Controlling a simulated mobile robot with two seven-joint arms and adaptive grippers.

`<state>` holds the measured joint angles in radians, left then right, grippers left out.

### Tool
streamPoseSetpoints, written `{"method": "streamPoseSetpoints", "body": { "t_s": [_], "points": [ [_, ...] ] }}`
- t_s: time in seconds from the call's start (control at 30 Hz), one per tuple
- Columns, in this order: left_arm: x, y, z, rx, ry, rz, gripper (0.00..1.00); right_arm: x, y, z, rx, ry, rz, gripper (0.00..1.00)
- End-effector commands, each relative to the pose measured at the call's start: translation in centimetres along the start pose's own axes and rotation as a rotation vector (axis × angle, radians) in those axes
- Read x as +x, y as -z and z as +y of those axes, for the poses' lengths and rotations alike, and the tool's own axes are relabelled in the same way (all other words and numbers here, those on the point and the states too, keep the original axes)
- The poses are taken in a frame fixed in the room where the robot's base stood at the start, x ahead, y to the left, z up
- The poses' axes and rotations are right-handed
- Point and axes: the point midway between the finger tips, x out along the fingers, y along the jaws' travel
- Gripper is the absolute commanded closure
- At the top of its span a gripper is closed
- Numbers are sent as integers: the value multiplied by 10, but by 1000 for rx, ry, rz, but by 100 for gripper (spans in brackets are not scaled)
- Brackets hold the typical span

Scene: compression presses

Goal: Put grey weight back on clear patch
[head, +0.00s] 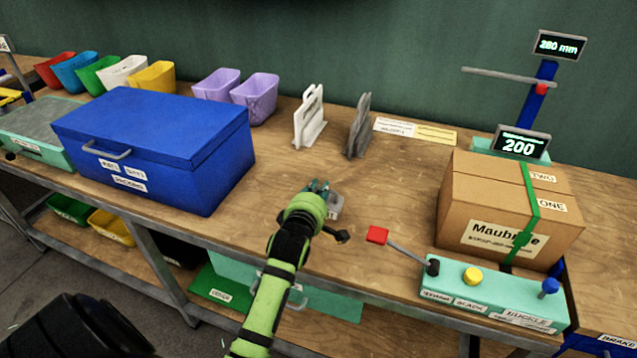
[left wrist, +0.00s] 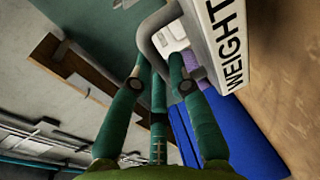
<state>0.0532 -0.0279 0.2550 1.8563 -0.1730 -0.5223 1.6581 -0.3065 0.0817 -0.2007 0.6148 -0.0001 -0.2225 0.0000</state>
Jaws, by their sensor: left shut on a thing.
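The grey weight (head: 336,207) is at the middle of the bench, mostly hidden behind my left gripper (head: 318,188). In the left wrist view the weight (left wrist: 236,45) shows a pale face lettered WEIGHT and a grey bent handle (left wrist: 148,42). My left gripper (left wrist: 165,75) is shut on that handle, with its green fingers around it. I cannot tell whether the weight's underside touches the wood. Bare bench top (head: 275,180) lies around it; no marked patch stands out. My right gripper is not in view.
A blue lidded box (head: 160,150) stands to the left. White (head: 309,118) and grey (head: 358,127) upright holders stand behind. To the right are a teal control panel (head: 495,297) with a red-tipped lever (head: 377,235) and a strapped cardboard box (head: 480,190).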

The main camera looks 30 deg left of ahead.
Motion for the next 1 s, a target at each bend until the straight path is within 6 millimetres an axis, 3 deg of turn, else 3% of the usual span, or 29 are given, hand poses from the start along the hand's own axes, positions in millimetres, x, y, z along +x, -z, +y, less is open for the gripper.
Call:
{"method": "streamPoseSetpoints", "body": {
  "t_s": [0.3, 0.7, 0.73, 0.77, 1.0],
  "points": [
    [6, -1, -25, 1, -18, -1, 100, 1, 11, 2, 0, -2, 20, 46],
    [7, -2, -28, -1, -19, -1, 100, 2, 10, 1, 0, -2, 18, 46],
    [6, -1, -36, 1, 1, 0, 69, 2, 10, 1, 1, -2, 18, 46],
    [6, -1, -36, 1, 1, 0, 58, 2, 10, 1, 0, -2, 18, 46],
    [6, -2, -36, 0, 2, 0, 58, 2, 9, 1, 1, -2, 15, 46]
  ]
}}
